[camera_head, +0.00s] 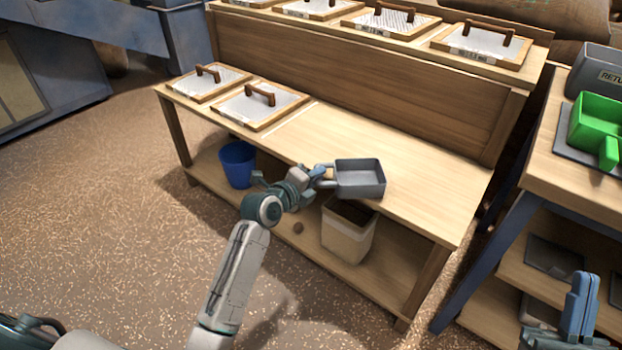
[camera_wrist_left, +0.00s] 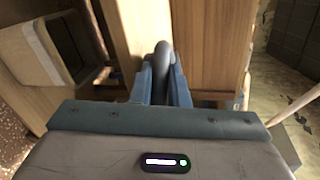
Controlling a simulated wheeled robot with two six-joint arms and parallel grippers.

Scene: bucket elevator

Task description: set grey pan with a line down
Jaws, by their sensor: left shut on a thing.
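The grey pan (camera_head: 361,178), a rectangular box shape, is upright at the front edge of the wooden bench (camera_head: 420,195) in the head view. I cannot tell whether its base touches the top, and no line on it can be made out. My left gripper (camera_head: 325,176) is shut on the pan's handle, at the pan's left side. In the left wrist view the dark handle (camera_wrist_left: 162,60) sits between the blue fingers (camera_wrist_left: 162,88). My right gripper (camera_head: 580,297) is at the lower right, away from the pan; its opening is unclear.
Framed screens with handles (camera_head: 261,103) lie on the bench's left part; more stand on the upper shelf (camera_head: 515,70). Below are a blue bucket (camera_head: 237,164) and a beige bin (camera_head: 346,240). A green pan (camera_head: 598,125) is on the right table. The bench's right part is clear.

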